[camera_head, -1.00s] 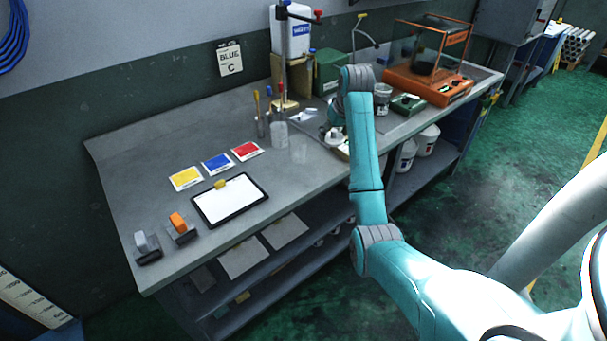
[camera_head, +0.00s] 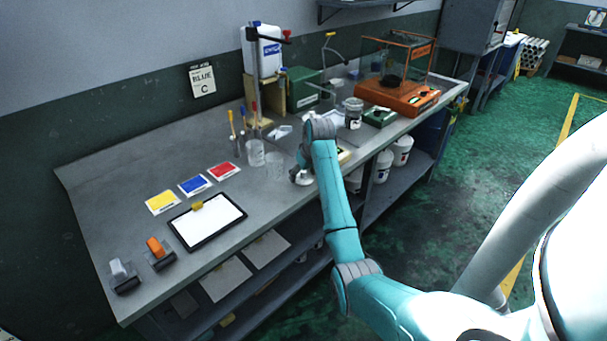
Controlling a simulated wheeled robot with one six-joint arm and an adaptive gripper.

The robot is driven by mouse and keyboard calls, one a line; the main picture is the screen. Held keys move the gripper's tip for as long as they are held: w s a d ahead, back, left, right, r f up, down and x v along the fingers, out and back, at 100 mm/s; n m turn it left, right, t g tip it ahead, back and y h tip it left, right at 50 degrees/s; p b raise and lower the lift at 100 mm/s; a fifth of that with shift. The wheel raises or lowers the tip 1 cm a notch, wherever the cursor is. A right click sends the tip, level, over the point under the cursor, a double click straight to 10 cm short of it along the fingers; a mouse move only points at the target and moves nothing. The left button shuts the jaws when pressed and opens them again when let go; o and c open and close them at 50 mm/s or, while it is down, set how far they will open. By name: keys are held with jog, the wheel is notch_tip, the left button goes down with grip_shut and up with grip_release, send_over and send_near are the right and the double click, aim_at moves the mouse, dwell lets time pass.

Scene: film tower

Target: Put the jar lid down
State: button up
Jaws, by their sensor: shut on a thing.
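My gripper (camera_head: 299,172) is low over the front part of the grey workbench, to the right of two clear glass beakers. My own wrist partly hides it. It is shut on a small whitish thing (camera_head: 305,180), which looks like the jar lid. I cannot tell whether the lid touches the bench top (camera_head: 270,198). A glass jar (camera_head: 353,113) with dark contents stands farther back to the right.
The beakers (camera_head: 256,153) (camera_head: 275,164) stand close on the left. A clipboard (camera_head: 207,222), colour cards (camera_head: 193,186) and two hand rollers (camera_head: 123,276) lie farther left.

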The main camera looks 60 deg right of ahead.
aim_at(308, 183)
jog(key=shift+f, duration=0.1)
jog(key=o, duration=1.2)
jog(key=shift+c, duration=0.2)
jog(key=v, duration=0.7)
jog(key=shift+s+r, duration=0.1)
jog(key=shift+r, duration=0.25)
